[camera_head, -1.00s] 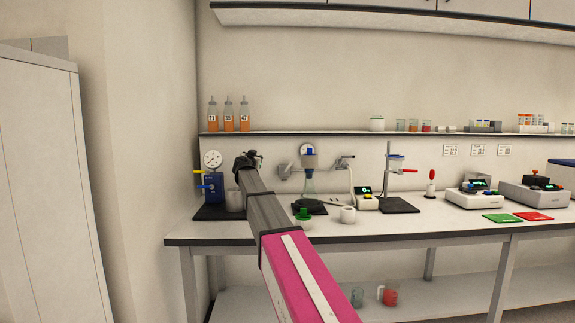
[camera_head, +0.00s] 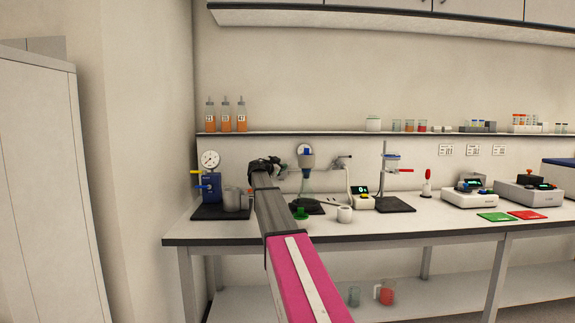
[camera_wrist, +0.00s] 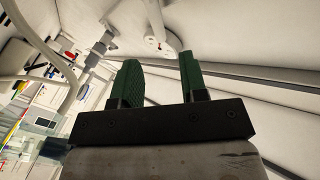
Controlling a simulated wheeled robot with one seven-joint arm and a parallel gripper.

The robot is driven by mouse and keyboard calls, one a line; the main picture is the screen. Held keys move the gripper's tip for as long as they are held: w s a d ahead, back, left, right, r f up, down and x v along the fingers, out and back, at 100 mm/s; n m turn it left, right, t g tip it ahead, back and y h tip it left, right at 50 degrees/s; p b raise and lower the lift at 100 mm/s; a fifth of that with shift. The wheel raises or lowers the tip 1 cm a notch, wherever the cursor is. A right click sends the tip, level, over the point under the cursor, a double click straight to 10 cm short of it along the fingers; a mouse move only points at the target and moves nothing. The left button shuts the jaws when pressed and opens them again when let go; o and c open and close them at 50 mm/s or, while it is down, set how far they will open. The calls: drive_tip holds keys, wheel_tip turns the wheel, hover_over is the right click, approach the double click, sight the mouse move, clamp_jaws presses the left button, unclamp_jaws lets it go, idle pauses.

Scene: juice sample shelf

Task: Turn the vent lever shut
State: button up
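A blue pump unit (camera_head: 211,188) with a round dial gauge stands at the left end of the bench. A yellow lever (camera_head: 197,171) and a blue lever (camera_head: 200,187) stick out from its left side; I cannot tell which is the vent lever. My gripper (camera_head: 264,165) is right of the pump, apart from it, in front of the wall pipework; its fingers are unclear there. In the wrist view two green fingers (camera_wrist: 160,60) stand apart with nothing held.
A metal cup (camera_head: 232,201) stands beside the pump. Wall pipe with a tap (camera_head: 342,162) runs behind. Bottles (camera_head: 226,118) stand on the shelf above.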

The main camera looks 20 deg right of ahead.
drive_tip(key=x, duration=0.6)
drive_tip(key=shift+w+d, duration=0.2)
clamp_jaws()
